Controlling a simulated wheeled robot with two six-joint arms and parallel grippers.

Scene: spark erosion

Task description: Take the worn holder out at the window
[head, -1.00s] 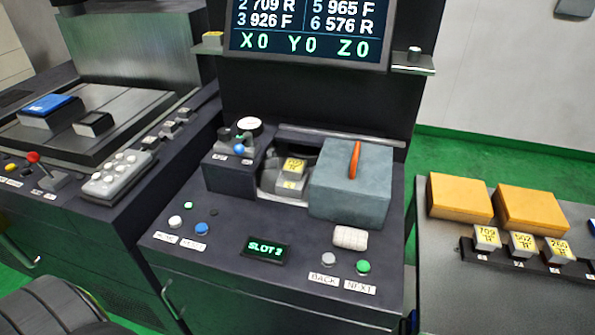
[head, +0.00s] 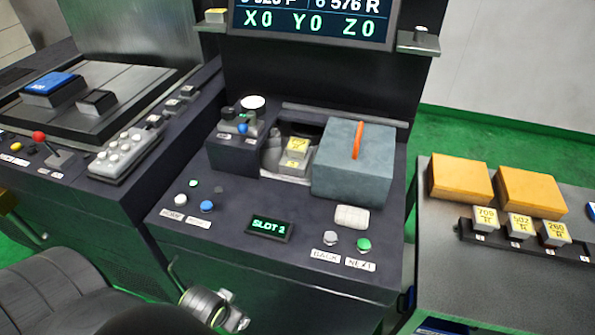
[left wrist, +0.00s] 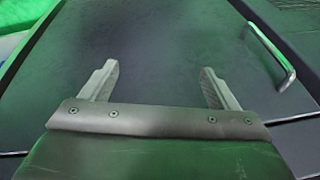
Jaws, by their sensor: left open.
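A grey holder with a yellow marked top (head: 297,147) sits in the window opening of the middle machine. It is between a dark block with knobs (head: 237,153) and a grey-blue box with an orange handle (head: 352,165). I cannot read its label. The small display (head: 271,228) reads SLOT 2. My left gripper (head: 238,310) is low in front of the cabinet, well below and apart from the holder. In the left wrist view its two fingers (left wrist: 160,78) stand wide apart with nothing between them, facing the dark cabinet front. My right gripper is not in view.
BACK (head: 331,238) and NEXT (head: 364,244) buttons sit on the front panel. The right table (head: 450,270) bears two orange boxes and a rack of three yellow-topped holders (head: 520,225). A metal handle (left wrist: 268,55) is on the cabinet front.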

